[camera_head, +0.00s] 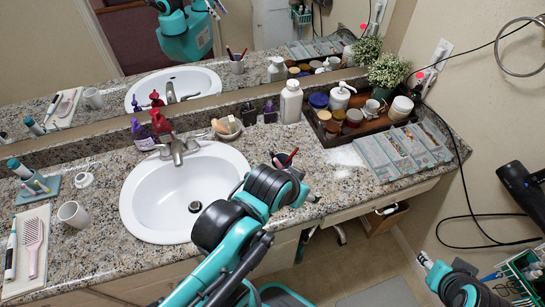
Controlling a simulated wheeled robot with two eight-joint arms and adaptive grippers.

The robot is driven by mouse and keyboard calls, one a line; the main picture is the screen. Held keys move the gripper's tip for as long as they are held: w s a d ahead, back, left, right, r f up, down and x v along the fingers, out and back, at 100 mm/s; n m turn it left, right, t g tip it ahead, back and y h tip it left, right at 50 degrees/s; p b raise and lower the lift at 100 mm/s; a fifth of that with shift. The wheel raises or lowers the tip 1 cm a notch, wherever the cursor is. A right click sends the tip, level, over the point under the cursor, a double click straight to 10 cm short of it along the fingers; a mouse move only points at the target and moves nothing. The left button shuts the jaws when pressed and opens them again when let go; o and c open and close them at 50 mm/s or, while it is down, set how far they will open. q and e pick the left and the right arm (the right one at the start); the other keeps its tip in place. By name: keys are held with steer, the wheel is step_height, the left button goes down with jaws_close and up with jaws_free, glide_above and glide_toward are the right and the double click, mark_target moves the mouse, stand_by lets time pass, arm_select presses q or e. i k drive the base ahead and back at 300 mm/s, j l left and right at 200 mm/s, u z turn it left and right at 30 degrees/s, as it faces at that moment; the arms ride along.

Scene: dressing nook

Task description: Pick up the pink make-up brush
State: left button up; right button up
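A thin reddish-pink stick (291,156), which looks like the make-up brush, leans up out of a dark cup right behind my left wrist. The cup and the lower part of the brush are mostly hidden by my arm. My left gripper (311,197) is near the counter's front edge, just in front of and right of that cup. Its fingers are mostly hidden, so I cannot tell open from shut. My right gripper (425,260) is low at the right, past the counter edge, and seen too end-on to tell its state.
A white sink (152,211) lies left of my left arm. A wooden tray (342,137) of jars and several make-up palettes (385,158) stand at the right. A pink hairbrush (32,243) and a white cup (74,214) are far left. A hair dryer (522,190) hangs right.

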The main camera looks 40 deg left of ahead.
mark_target(279, 166)
steer(key=u, duration=1.1)
